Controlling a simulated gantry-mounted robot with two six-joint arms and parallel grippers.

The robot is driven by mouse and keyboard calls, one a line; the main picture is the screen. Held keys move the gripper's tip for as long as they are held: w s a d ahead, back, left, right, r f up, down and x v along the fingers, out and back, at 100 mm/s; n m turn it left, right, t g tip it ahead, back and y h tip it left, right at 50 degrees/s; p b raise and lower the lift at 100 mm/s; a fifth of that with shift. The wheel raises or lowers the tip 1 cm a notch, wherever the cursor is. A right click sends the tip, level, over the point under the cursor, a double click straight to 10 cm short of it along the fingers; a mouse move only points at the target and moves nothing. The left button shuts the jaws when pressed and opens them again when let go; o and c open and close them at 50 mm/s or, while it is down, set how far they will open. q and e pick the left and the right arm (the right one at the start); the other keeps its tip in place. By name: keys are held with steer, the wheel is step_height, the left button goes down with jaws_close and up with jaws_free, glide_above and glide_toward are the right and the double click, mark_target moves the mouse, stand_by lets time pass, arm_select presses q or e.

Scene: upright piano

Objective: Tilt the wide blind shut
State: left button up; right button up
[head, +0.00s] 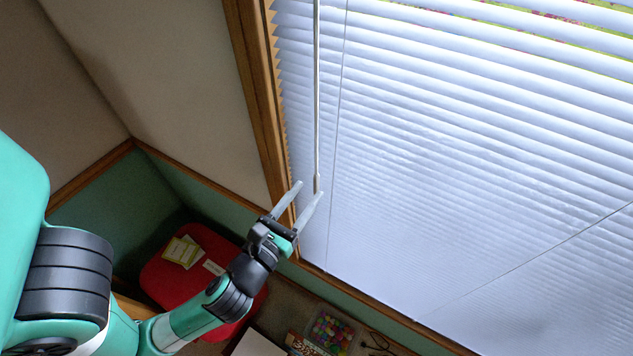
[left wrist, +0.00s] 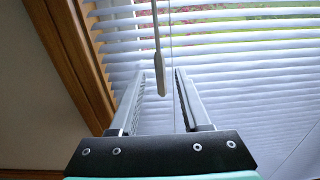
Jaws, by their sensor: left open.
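The wide blind (head: 470,150) covers the window with pale blue-white slats. Thin gaps between its upper slats show green and pink from outside; lower down the slats look close together. It also fills much of the left wrist view (left wrist: 245,65). Its thin tilt wand (head: 317,90) hangs near the left window edge. In the left wrist view the wand's thicker lower end (left wrist: 159,75) appears between the finger lines, near the tips. My left gripper (head: 309,190) is open at the wand's lower end; contact cannot be told. My right gripper is out of view.
A wooden window frame (head: 262,100) runs just left of the blind and the gripper. Thin cords (head: 336,120) hang beside the wand. Below are a red seat or box (head: 195,262) with cards on it and a container of colourful pieces (head: 332,332).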

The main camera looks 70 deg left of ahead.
mark_target(315, 183)
arm_select(q)
steer(key=p+x, duration=0.1)
steer(key=x, duration=0.4)
steer(key=shift+w, duration=0.1)
jaws_close()
